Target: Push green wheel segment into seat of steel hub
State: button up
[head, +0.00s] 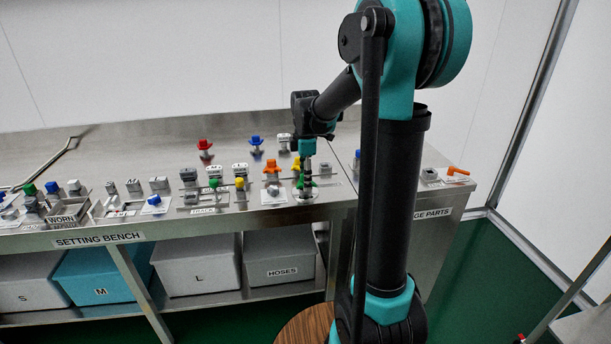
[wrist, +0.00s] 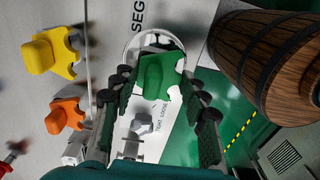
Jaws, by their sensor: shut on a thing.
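The green wheel segment (wrist: 152,76) sits between the two fingers of my gripper (wrist: 158,92) in the wrist view. It has a raised grip block and a scalloped edge on its right. My gripper is shut on it. A pale round ring (wrist: 130,43) shows just beyond and around the segment. I cannot tell whether it is the steel hub, or whether the segment touches it. In the head view my gripper (head: 304,180) points down at the bench's right part, with the green segment (head: 306,184) small at its tip. The contact underneath is hidden.
A yellow segment (wrist: 50,55) and an orange segment (wrist: 64,115) lie left of my gripper in the wrist view. A grey knob (wrist: 143,127) by a TIGHT/LOOSE label sits between the fingers. A wooden barrel (wrist: 265,50) stands right, beyond the bench edge.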

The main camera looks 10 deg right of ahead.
jog(key=shift+f, duration=0.1)
dwell(0.7)
jog(key=o, duration=1.3)
jog(key=shift+c, duration=0.2)
notch_tip(320, 180, up, 11)
jog(key=s+d+f+m+t, duration=0.2)
jog(key=s+f+m, duration=0.7)
jog(key=s+f, duration=0.1)
jog(key=s+d+f+m+t, duration=0.2)
jog(key=s+f+m, duration=0.7)
jog(key=s, duration=0.3)
jog(key=shift+f, duration=0.65)
